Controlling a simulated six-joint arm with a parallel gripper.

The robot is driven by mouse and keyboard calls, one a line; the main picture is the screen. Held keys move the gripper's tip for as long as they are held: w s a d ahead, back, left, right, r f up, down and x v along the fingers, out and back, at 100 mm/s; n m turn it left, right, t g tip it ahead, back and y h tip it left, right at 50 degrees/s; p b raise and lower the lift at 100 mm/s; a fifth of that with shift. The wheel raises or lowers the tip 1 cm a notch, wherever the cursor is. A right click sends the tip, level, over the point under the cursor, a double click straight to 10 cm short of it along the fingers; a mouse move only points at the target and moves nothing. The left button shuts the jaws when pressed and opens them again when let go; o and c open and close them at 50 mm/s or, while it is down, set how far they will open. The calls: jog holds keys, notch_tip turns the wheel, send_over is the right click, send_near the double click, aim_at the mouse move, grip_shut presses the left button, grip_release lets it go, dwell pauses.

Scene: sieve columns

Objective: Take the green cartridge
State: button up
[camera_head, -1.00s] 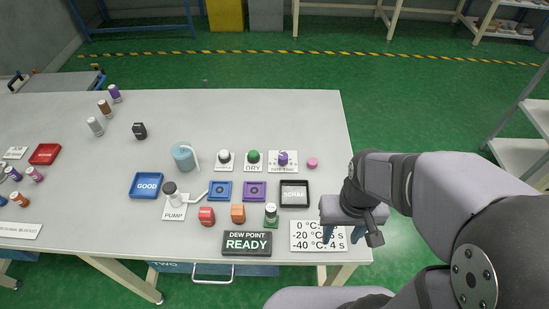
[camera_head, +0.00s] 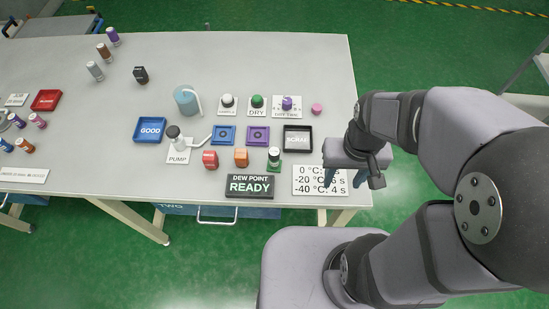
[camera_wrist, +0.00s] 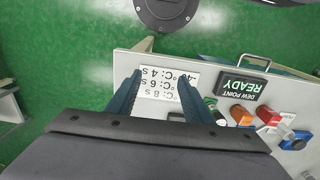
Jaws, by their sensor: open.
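The green cartridge (camera_head: 274,158) stands upright near the front edge of the table, behind the READY sign. It has a dark body, a pale top and a green base. In the wrist view a small green item (camera_wrist: 210,103) beside the right finger seems to be it, partly hidden by that finger. My gripper (camera_head: 345,180) is open and empty over the right end of the temperature card, to the right of the cartridge and apart from it. Its two fingers also show in the wrist view (camera_wrist: 160,80), spread on either side of the card.
The READY sign (camera_head: 250,186) and temperature card (camera_head: 308,181) lie along the front edge. An orange block (camera_head: 241,158) and a red block (camera_head: 210,160) stand left of the cartridge. The black SCRAP tray (camera_head: 298,139) is behind it to the right, the purple tray (camera_head: 258,135) behind.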

jog(key=b, duration=0.6)
send_near(274, 159)
jog(key=w+f, duration=0.2)
jog(key=f, duration=0.1)
jog(key=w+f, duration=0.1)
jog(key=f, duration=0.1)
jog(key=shift+f, duration=0.15)
jog(key=shift+s+f+m, duration=0.15)
jog(key=shift+s+m, duration=0.2)
jog(key=shift+m, duration=0.15)
jog(key=shift+s+f+p, duration=0.15)
jog(key=shift+f+p, duration=0.1)
jog(key=shift+f, duration=1.6)
jog(key=shift+s+f+p, duration=0.15)
jog(key=shift+f+p, duration=0.1)
jog(key=shift+f, duration=1.55)
jog(key=shift+c, duration=0.7)
grip_shut()
